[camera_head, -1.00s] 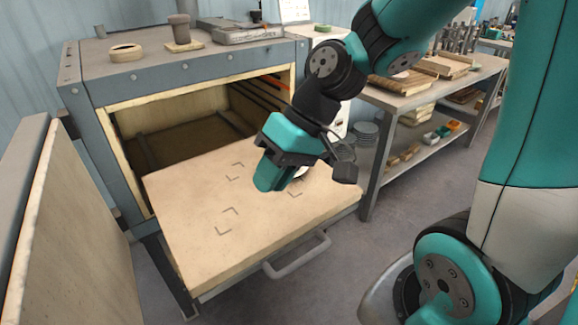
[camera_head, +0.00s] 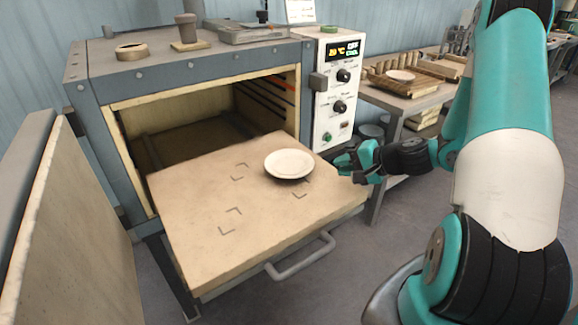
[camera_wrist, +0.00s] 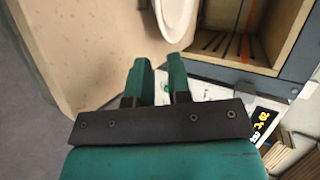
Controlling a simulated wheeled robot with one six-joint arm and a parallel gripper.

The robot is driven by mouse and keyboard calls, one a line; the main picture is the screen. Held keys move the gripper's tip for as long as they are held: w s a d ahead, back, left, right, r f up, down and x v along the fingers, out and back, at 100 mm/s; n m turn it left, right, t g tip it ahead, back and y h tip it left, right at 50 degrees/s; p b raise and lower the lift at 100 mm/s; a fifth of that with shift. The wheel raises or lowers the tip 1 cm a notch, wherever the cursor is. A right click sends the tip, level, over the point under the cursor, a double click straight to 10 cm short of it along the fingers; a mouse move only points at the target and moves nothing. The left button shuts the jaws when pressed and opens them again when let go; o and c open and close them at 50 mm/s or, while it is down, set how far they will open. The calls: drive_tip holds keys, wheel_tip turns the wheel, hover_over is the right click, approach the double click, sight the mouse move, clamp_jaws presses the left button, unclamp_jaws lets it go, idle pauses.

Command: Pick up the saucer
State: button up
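The white round saucer (camera_head: 289,164) lies flat on the pulled-out tan board of the dryer, near its back right part. In the wrist view part of the saucer (camera_wrist: 178,14) shows at the top edge. My gripper (camera_head: 343,161) is beside the board's right edge, to the right of the saucer and apart from it. In the wrist view my two green fingers (camera_wrist: 158,66) stand apart with an empty gap between them, below the saucer's rim.
The board (camera_head: 210,195) has dark corner marks and a front handle (camera_head: 300,258). The control panel (camera_head: 340,95) stands behind my gripper. A shelf at right holds another pale dish (camera_head: 401,75). The dryer door (camera_head: 75,220) stands open at left.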

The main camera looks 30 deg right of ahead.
sight(312, 169)
drive_tip(key=x, duration=0.5)
drive_tip(key=shift+w+a+f, duration=0.1)
drive_tip(key=shift+w+a, duration=0.05)
drive_tip(key=shift+a+p+x, duration=0.1)
drive_tip(key=shift+p+x, duration=0.4)
drive_tip(key=shift+x, duration=0.9)
drive_tip(key=shift+a+p+x, duration=0.15)
drive_tip(key=shift+p+x, duration=0.3)
drive_tip(key=shift+x, duration=0.9)
clamp_jaws()
